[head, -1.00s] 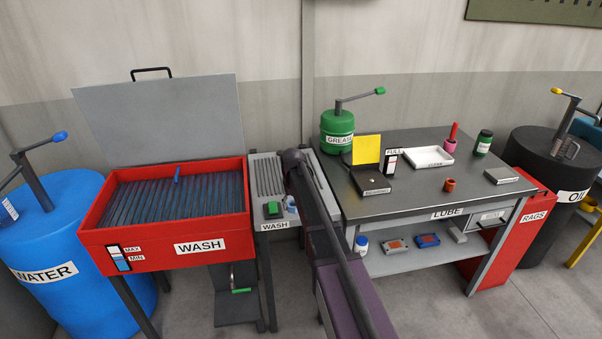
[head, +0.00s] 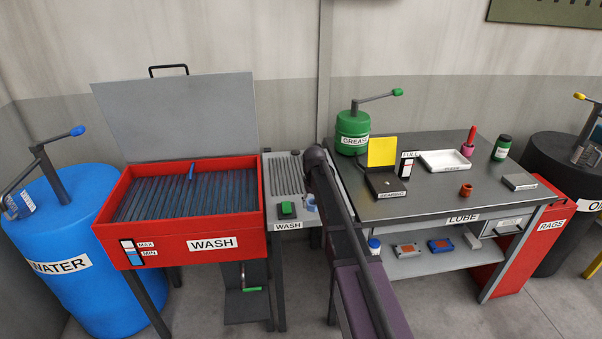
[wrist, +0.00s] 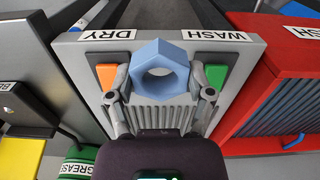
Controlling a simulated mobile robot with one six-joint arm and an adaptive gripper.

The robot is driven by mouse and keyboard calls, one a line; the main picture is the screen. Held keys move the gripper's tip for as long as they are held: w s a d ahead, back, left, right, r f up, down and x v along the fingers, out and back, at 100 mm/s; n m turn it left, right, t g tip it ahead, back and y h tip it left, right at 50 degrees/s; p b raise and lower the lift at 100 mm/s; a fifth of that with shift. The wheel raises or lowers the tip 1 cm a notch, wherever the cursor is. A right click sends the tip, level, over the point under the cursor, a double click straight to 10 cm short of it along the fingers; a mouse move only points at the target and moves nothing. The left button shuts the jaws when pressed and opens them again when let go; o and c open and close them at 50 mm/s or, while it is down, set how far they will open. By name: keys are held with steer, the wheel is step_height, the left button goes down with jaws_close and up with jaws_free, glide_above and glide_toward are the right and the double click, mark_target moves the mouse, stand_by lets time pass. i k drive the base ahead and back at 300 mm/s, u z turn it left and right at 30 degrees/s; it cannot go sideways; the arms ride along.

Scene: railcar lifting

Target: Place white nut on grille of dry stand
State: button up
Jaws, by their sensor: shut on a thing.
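A hexagonal nut (wrist: 139,76) sits between my fingers in the wrist view; it looks pale blue, not white. My gripper (wrist: 160,94) is shut on it, one finger on each side. The nut is in front of the lower-edge panel of the grey stand (wrist: 78,62) and overlaps the slatted grille (wrist: 150,116). I cannot tell whether it touches the stand. The stand's labels read DRY and WASH. In the head view my arm hides most of the gripper; a small pale blue piece (head: 310,203) shows beside it. The grille (head: 287,176) looks bare there.
An orange button (wrist: 107,76) and a green button (wrist: 216,75) flank the nut. The red wash tank (head: 183,246) stands left of the stand. The lube table (head: 425,202), with several items on top, stands to the right. The green grease can (head: 352,126) is behind.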

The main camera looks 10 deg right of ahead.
mark_target(302, 179)
steer(key=u, duration=0.05)
steer(key=i, duration=0.95)
steer(key=z, duration=0.05)
